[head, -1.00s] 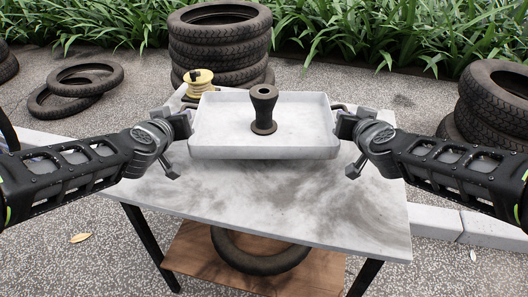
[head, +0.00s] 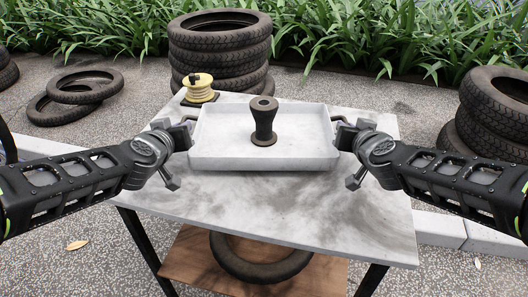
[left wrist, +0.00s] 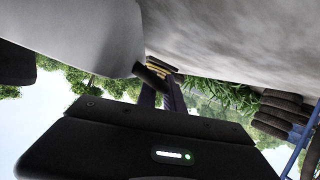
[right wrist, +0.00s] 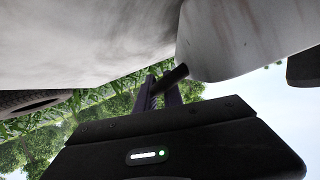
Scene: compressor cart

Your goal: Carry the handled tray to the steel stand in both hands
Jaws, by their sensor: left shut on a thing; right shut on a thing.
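The handled tray (head: 215,161) is pale, shallow and rectangular, and looks level over the marble-topped table. A dark spool-shaped piece (head: 264,120) stands upright inside it. My left gripper (head: 186,124) is shut on the tray's left handle, and my right gripper (head: 344,128) on its right handle. The left wrist view shows the dark handle bar (left wrist: 152,75) between the fingers; the right wrist view shows the other handle (right wrist: 170,80). Whether the tray's underside touches the table I cannot tell. I cannot make out a steel stand in any view.
The table (head: 290,210) has clear top in front of the tray. A yellow cable reel (head: 198,88) is at its back left corner. A loose tyre (head: 260,262) lies on the wooden lower shelf (head: 190,258). Stacked tyres (head: 220,50) stand behind, others (head: 495,110) at right.

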